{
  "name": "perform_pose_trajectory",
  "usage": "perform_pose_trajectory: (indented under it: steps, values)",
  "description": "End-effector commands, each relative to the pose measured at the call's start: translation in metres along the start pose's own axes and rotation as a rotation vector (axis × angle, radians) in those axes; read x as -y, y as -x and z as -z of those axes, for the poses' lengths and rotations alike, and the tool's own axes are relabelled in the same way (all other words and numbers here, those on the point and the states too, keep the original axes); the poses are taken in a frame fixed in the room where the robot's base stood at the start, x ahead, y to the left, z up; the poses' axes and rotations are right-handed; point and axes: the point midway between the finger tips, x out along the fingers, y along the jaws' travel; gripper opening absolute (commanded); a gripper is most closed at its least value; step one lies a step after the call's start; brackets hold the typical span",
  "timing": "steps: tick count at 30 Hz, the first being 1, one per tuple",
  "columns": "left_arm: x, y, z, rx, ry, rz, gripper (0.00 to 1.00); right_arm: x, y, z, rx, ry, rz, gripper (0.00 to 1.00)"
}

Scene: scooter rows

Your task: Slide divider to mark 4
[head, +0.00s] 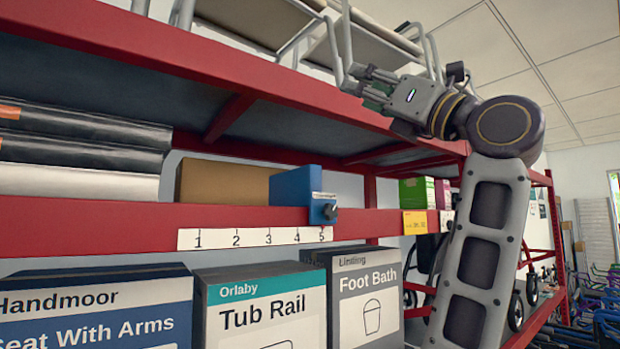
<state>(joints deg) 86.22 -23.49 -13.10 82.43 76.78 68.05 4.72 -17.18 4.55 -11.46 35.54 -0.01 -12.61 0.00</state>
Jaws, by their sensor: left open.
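The blue divider (290,186) stands on the red middle shelf, at the right end of a brown box. A dark round knob (323,209) and a small label sit on its front, at the shelf's edge. The white scale strip (253,238) on the shelf edge reads 1 to 5 from left to right; the knob is just above mark 5. Mark 4 is a little to its left. My left gripper (366,84) is open and empty, up by the upper shelf's edge, above and right of the divider, apart from it. My right gripper is out of view.
The brown box (222,182) lies left of the divider on the shelf. Tub Rail (262,309) and Foot Bath (369,306) boxes stand below the strip. The red upper shelf beam (200,55) runs overhead, with metal-framed items on it. Green and magenta boxes stand farther right.

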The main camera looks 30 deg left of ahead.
Motion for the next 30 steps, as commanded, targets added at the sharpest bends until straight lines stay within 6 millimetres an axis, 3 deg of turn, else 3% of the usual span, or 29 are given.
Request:
perform_pose_trajectory:
  steps: [8,18,24,30]
  values:
    - [0.012,0.006,0.056,-0.264,0.094,0.105,0.52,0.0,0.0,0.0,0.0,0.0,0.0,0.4]
    - [0.029,0.032,0.111,-0.545,0.117,0.173,0.52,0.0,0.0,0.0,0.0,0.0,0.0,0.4]
    - [0.027,0.04,0.124,-0.614,0.12,0.163,0.52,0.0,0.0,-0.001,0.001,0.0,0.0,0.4]
    - [0.027,0.04,0.124,-0.614,0.127,0.16,0.52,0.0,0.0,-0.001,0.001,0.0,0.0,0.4]
